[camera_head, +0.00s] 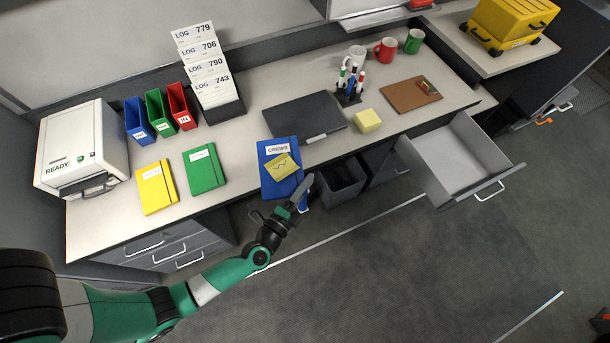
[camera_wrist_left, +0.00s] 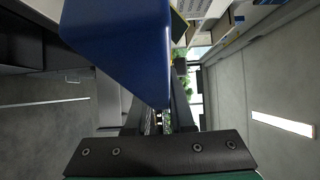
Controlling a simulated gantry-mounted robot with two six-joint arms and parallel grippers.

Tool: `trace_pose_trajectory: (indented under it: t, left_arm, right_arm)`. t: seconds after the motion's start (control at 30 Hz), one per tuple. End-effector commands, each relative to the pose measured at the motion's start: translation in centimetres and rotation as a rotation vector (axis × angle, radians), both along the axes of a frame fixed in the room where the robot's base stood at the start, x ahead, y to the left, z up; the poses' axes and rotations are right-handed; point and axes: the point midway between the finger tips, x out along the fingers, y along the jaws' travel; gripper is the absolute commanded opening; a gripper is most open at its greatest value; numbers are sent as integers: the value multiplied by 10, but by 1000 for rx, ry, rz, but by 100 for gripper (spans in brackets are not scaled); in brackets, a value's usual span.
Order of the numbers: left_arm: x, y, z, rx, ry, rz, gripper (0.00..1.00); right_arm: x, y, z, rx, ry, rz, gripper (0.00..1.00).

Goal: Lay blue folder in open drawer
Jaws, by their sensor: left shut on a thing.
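The blue folder (camera_head: 270,183), labelled CREWS, is at the front edge of the desk, with a yellow note (camera_head: 281,167) on its cover. My left gripper (camera_head: 297,196) is shut on the folder's near edge. In the left wrist view the blue folder (camera_wrist_left: 125,40) fills the upper middle, running down between the fingers of my left gripper (camera_wrist_left: 160,118). Whether the folder still touches the desk I cannot tell. The open drawer (camera_head: 447,158) sticks out from the desk's right part and looks empty. My right gripper is not in view.
A dark bin (camera_head: 341,182) stands under the desk edge, between folder and drawer. A black laptop-like case (camera_head: 304,117), a yellow block (camera_head: 368,120) and a pen holder (camera_head: 349,95) are on the desk. Yellow (camera_head: 157,187) and green folders (camera_head: 204,170) lie to the left.

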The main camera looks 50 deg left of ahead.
Motion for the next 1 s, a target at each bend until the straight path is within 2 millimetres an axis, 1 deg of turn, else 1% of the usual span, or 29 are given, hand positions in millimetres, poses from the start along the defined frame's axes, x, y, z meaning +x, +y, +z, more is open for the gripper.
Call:
trace_pose_trajectory:
  t: [0.03,0.1,0.23,0.5,0.87,1.0]
  left_arm:
    - [0,-5,10,1,-4,-34,0]
    - [2,-15,20,3,-4,-96,0]
    - [4,-32,30,5,-2,-194,0]
    - [7,-46,33,4,0,-263,0]
    - [10,-54,32,4,-1,-302,0]
    - [10,-55,28,3,-1,-309,0]
  right_arm:
    - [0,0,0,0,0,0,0]
    - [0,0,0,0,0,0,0]
    - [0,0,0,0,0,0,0]
    - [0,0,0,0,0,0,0]
    - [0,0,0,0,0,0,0]
    - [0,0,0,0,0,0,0]
